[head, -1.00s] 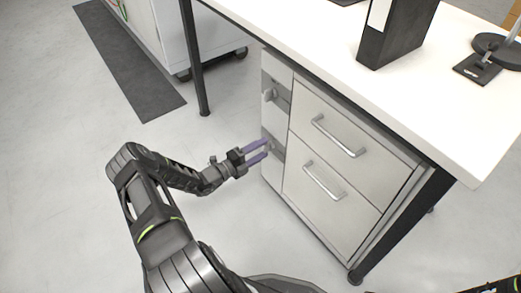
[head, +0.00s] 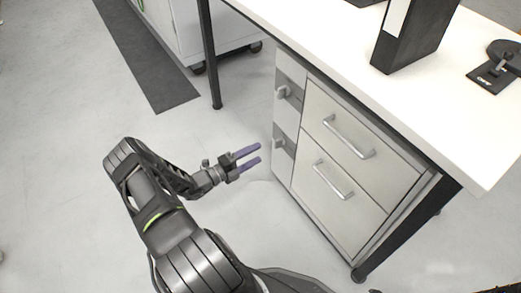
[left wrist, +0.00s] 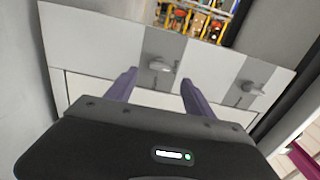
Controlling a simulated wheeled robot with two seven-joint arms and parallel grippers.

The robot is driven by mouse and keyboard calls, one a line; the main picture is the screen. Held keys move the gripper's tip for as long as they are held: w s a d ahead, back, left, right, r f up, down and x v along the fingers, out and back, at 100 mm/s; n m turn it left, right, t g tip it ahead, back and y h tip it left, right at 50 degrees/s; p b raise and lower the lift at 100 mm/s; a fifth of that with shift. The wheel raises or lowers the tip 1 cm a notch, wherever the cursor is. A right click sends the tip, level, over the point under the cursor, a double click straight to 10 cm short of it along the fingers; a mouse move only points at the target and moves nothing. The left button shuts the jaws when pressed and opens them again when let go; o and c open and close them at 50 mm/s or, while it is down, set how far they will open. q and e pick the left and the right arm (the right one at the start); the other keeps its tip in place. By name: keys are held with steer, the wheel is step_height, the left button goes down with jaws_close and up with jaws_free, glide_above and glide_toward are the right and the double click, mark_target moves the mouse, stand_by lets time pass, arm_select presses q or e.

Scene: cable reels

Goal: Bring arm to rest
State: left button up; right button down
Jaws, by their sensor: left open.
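My left gripper (head: 248,157) is open and empty, its two purple fingers pointing right toward the cabinet's side. In the left wrist view its fingers (left wrist: 157,88) are spread with nothing between them. The white drawer cabinet (head: 352,230) stands under the table. Its narrow side strip bears two small knobs, an upper knob (head: 283,92) and a lower knob (head: 279,143). The gripper is apart from the lower knob, a short way to its left. Both knobs show beyond the fingers in the left wrist view. My right gripper is not visible.
The white table (head: 480,130) overhangs the cabinet, with a black leg (head: 209,60) behind it. A black binder-like box (head: 410,40) stands on top. A white wheeled cabinet (head: 225,30) and a dark floor mat (head: 150,60) lie beyond. The floor left of the drawers is open.

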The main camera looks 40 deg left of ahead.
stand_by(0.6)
arm_select(q)
steer(key=s+d+f+m+g+h, duration=0.2)
steer(key=s+d+f+m+g, duration=0.4)
steer(key=d+f+m, duration=0.4)
steer(key=s+d+f+m+g+y, duration=0.2)
steer(key=s+d+m+g, duration=0.45)
steer(key=m, duration=0.75)
steer(key=s+d+f+m+g+y, duration=0.1)
steer(key=s+d+m+g, duration=0.3)
steer(key=s+d+m, duration=0.55)
steer(key=w+d+r+m, duration=0.4)
steer(key=d+r+m, duration=0.4)
steer(key=d+m, duration=0.5)
step_height(320, 180, up, 32)
steer(key=s+m+p, duration=0.2)
steer(key=p, duration=3)
steer(key=shift+s+a+r, duration=0.15)
steer(key=shift+s+r, duration=0.05)
steer(key=shift+s, duration=0.1)
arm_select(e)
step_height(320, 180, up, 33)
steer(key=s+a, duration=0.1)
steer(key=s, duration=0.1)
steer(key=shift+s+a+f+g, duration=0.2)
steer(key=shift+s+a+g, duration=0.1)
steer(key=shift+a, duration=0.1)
